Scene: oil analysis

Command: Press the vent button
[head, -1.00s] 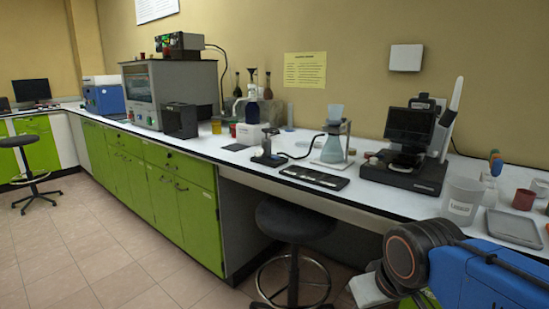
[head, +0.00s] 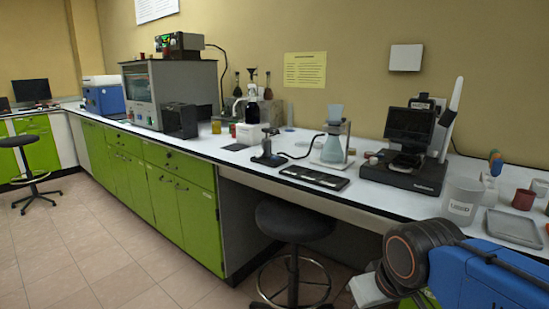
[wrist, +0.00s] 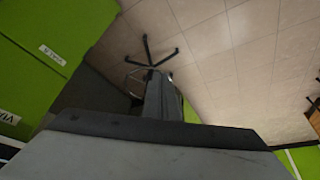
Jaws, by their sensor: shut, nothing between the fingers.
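No vent button can be made out in either view. A small black device (head: 268,149) with a hose stands on the bench beside a conical flask (head: 333,150) that holds blue-green liquid. A funnel (head: 335,113) sits above the flask on a stand. My gripper (wrist: 154,84) is shut and empty in the wrist view. It points down past green cabinet fronts toward the floor and a stool base. In the head view my arm is at the lower right, low in front of the bench and well apart from the device and flask.
A black tray (head: 314,178) lies in front of the flask. A microscope-like instrument with a screen (head: 408,150) stands to its right. A beaker (head: 462,200) and grey tray (head: 513,228) are nearer my arm. A stool (head: 295,220) stands before the bench.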

